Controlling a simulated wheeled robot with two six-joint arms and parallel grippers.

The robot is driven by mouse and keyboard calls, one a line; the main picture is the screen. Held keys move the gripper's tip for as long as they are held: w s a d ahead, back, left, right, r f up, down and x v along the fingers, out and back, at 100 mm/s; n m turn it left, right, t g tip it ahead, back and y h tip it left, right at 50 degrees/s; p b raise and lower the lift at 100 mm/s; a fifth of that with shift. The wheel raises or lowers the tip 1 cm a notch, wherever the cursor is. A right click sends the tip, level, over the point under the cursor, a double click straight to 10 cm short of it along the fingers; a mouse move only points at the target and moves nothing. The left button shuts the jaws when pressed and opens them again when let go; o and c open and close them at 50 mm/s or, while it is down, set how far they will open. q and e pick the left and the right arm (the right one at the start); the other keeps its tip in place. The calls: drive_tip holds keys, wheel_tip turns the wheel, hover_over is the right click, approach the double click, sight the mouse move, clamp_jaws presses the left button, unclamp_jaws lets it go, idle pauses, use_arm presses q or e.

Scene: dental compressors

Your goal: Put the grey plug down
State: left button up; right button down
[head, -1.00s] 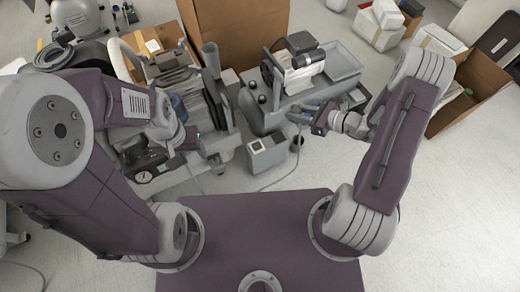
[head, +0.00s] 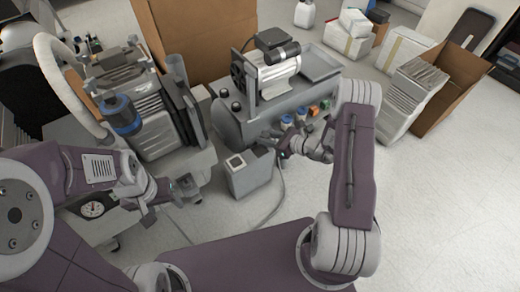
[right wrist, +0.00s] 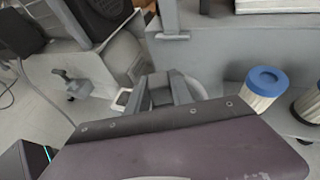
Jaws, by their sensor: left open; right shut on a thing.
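My right gripper (head: 274,143) is beside the front of the grey compressor unit, above and right of a small grey box (head: 248,175). It is shut on the grey plug, which is mostly hidden by the fingers in the head view. In the head view a cable (head: 282,185) hangs below this gripper.
The compressor (head: 275,72) stands on its grey base, with blue-capped fittings (head: 287,121) close to my right gripper; one blue-capped cylinder (right wrist: 264,90) shows in the right wrist view. Open cardboard box (head: 455,88) at right. Floor (head: 430,200) is clear at right.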

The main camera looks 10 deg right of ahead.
drive_tip(key=shift+w+a+f+b, duration=0.35)
drive_tip(key=shift+w+a+f, duration=0.15)
drive_tip(key=shift+w+f, duration=0.25)
drive_tip(key=shift+w+a+f, duration=0.1)
drive_tip(key=shift+w+a, duration=0.15)
drive_tip(key=shift+w, duration=0.15)
use_arm(q)
drive_tip(key=shift+f+b, duration=2.05)
drive_tip(key=shift+f, duration=0.8)
use_arm(e)
drive_tip(key=shift+f, duration=2.5)
drive_tip(key=c, duration=1.1)
unclamp_jaws()
